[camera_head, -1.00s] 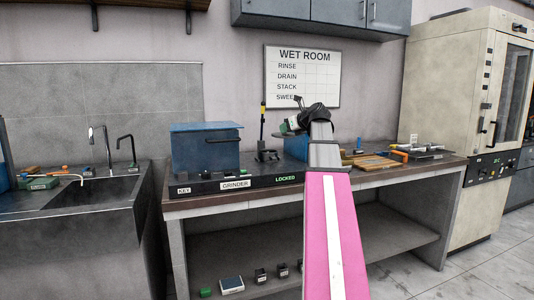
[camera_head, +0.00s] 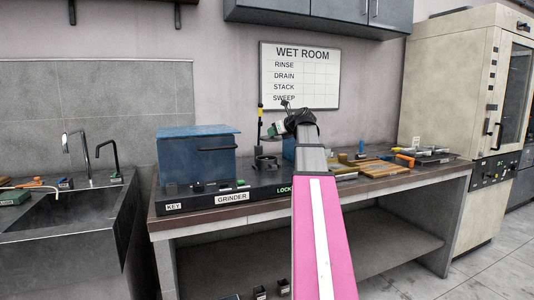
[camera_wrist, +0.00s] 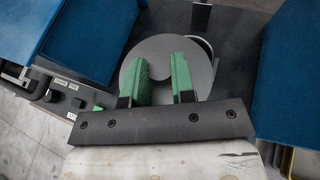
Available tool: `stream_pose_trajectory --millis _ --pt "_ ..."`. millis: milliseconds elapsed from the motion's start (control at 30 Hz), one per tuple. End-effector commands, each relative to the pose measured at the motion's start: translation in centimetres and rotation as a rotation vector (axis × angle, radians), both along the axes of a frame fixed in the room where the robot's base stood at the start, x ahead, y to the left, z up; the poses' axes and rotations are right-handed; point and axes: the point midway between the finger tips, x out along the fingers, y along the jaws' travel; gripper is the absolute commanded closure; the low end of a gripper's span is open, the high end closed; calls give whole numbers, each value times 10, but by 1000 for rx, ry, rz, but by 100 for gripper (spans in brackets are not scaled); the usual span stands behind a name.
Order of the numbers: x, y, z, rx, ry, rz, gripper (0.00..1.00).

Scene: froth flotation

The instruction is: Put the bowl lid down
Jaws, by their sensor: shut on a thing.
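The bowl lid is a round grey disc (camera_wrist: 196,72) in the wrist view. My gripper (camera_wrist: 159,66) has green fingertips and is shut on the lid, over its middle; the exact grip point is hard to see. A pale curved rim (camera_wrist: 208,48) shows beyond the lid's far right edge, partly hidden by it. In the head view my gripper (camera_head: 276,130) is small, above the bench by the dark stand with the yellow top (camera_head: 260,112).
A blue grinder box (camera_head: 185,155) stands left on the bench behind a dark control panel (camera_head: 255,192). Another blue block (camera_head: 288,149) is partly behind my arm. Wooden boards and tools (camera_head: 385,168) lie on the right. The sink (camera_head: 70,215) is at far left.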

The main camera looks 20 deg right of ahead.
Motion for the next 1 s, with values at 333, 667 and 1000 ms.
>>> stream_pose_trajectory --millis 333,667,1000 --pt "71 -6 -40 0 0 1 100" --pt "89 -7 -58 0 -1 0 100" --pt "89 -7 -94 -1 -1 -1 100"
